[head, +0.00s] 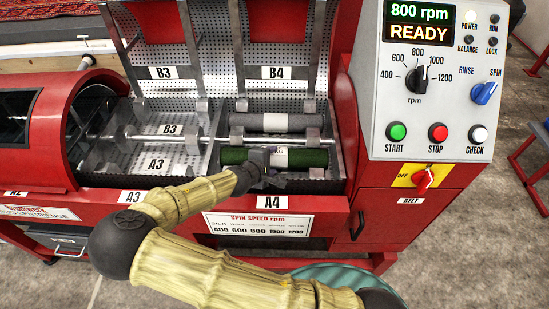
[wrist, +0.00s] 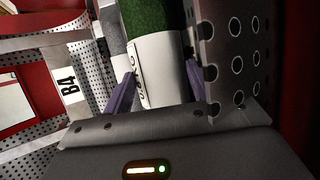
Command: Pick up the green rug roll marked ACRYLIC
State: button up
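The green rug roll (head: 308,158) lies across the front bay labelled A4, at the front right of the machine's perforated interior. A white band goes around it, and the wrist view shows this band (wrist: 160,65) with dark lettering that I cannot read fully. Green pile shows beyond the band. My gripper (head: 266,157) is down at the roll's band. In the wrist view, its two purple fingers (wrist: 160,82) stand on either side of the band, with narrow gaps seeming to remain. The gripper looks open around the roll. The roll's left part is partly hidden by my gripper.
A grey roll (head: 275,122) with a white band lies just behind in the B4 bay. A metal rod (head: 165,138) crosses the left bays, which look empty. Perforated metal (wrist: 235,50) stands close at the right. The control panel (head: 430,85) reads 800 rpm, READY.

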jog(key=c, duration=0.7)
jog(key=shift+r, duration=0.1)
notch_tip(320, 180, up, 10)
jog(key=shift+f+p, duration=0.1)
jog(key=shift+p, duration=0.75)
